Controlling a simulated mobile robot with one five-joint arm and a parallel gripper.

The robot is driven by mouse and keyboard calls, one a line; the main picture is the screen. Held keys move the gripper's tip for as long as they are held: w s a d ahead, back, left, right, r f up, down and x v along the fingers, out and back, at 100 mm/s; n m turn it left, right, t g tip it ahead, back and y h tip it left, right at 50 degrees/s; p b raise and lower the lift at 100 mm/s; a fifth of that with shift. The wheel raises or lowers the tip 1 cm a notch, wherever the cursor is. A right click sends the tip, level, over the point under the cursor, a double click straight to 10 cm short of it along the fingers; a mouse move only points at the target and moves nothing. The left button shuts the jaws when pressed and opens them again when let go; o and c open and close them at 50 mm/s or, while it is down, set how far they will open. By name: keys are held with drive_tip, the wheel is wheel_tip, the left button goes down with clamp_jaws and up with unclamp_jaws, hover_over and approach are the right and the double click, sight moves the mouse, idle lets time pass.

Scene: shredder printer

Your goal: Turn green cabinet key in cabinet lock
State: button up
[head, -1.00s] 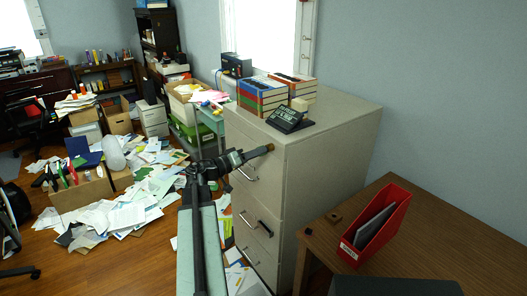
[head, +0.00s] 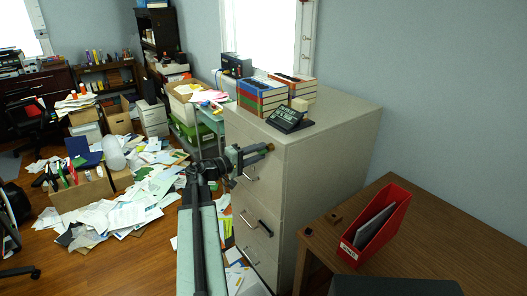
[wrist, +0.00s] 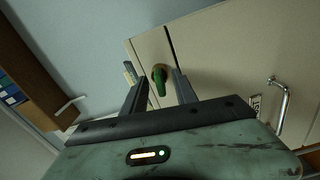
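The green cabinet key (wrist: 159,86) sits in the round brass cabinet lock (wrist: 159,71) on the beige filing cabinet's front, in the wrist view. My gripper (wrist: 155,80) is open, with one dark finger on each side of the key and a visible gap on both sides. In the head view my gripper (head: 266,150) is at the upper front of the filing cabinet (head: 335,150), by the top drawer. The lock and key are too small there to make out clearly.
A drawer handle (wrist: 281,104) lies right of the lock in the wrist view. Binders (head: 262,96) and a dark sign (head: 290,119) stand on the cabinet. A wooden desk (head: 430,240) with a red file holder (head: 376,226) is at right. Papers (head: 125,215) litter the floor at left.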

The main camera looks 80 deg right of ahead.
drive_tip(key=o, duration=0.3)
drive_tip(key=shift+o, duration=0.2)
drive_tip(key=shift+w, duration=0.1)
drive_tip(key=v, duration=0.6)
idle(0.5)
